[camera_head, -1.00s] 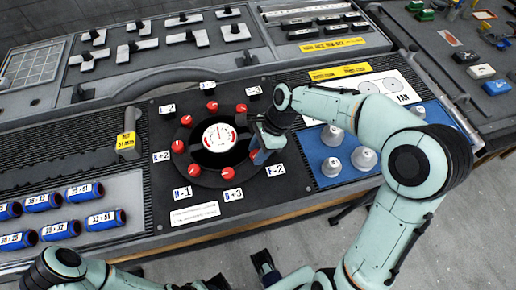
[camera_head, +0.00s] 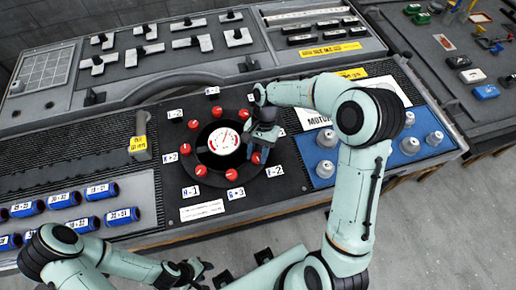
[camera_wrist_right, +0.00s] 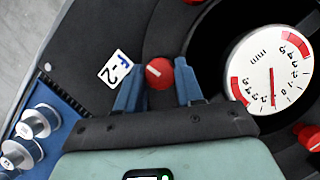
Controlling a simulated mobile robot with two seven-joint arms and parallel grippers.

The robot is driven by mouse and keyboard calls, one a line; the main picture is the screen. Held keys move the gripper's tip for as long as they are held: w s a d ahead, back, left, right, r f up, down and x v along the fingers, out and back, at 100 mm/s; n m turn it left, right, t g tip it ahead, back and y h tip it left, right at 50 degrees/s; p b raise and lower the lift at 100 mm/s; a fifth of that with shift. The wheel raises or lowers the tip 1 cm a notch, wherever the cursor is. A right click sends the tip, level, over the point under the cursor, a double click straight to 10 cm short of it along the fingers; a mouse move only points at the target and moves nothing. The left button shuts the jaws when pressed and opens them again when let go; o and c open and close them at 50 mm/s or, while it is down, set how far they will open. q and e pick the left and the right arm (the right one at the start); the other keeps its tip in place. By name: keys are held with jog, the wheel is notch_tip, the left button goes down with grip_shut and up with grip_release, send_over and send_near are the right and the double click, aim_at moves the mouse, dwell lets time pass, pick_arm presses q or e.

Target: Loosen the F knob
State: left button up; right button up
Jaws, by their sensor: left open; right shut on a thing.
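The F knob is red with a pale line on top and shows between the right gripper's fingers in the right wrist view (camera_wrist_right: 158,73). The white label beside it reads F-2 (camera_wrist_right: 116,68). In the head view that label (camera_head: 275,171) is right of the dial ring, and my right gripper (camera_head: 259,152) covers the knob there. My right gripper (camera_wrist_right: 160,92) is shut on the F knob, one blue finger on each side. My left gripper (camera_head: 202,272) is open and empty at the bottom, away from the panel.
A round white gauge (camera_head: 223,141) sits mid-ring with several other red knobs (camera_head: 201,170) around it. A blue plate (camera_head: 408,130) with grey knobs is to the right. Blue cylinders (camera_head: 83,225) lie at lower left. The floor in front is clear.

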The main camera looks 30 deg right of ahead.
jog(key=n, duration=0.2)
jog(key=n+h+p, duration=0.1)
jog(key=shift+w+a+r+n+g, duration=0.1)
jog(key=shift+w+r+n+g, duration=0.05)
jog(key=shift+n+g, duration=0.25)
pick_arm(q)
jog(key=shift+w+r+p, duration=0.6)
jog(key=shift+w+r, duration=0.8)
jog(key=shift+r, duration=0.3)
pick_arm(e)
jog(key=shift+n+h, duration=0.8)
jog(key=shift+n, duration=0.9)
jog(key=o, duration=1)
pick_arm(q)
jog(key=w+r+p, duration=0.2)
jog(key=w, duration=0.1)
jog(key=shift+r+t, duration=0.3)
jog(key=shift+t, duration=0.1)
pick_arm(e)
jog(key=v, duration=1.3)
jog(key=shift+w, duration=0.4)
